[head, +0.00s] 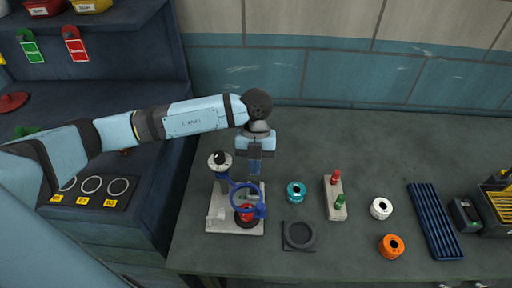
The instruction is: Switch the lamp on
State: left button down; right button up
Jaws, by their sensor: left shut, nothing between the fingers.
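My left gripper (255,170) points down with its fingers shut and empty. It is over the back edge of a pale base plate (218,228). On that plate stand a post with a white and black round top (219,160), a blue ring on an arm (233,200) and a red round part (244,216) partly under the ring. I cannot tell for sure which part is the lamp or whether any light is on. A pale block (334,190) with a red and a green knob stands to the right, apart from the gripper. My right gripper is out of view.
A teal spool (296,192), a white spool (381,208), an orange spool (391,246) and a dark round holder (299,235) stand on the grey bench (340,140). A blue slotted rack (434,222) lies at right. The back of the bench is clear.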

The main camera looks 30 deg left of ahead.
aim_at(255, 184)
pick_arm(q)
jog(key=x, duration=0.6)
jog(key=shift+w+a+f+p, duration=0.1)
jog(key=shift+w+f+p, duration=0.2)
jog(key=shift+f+p, duration=0.05)
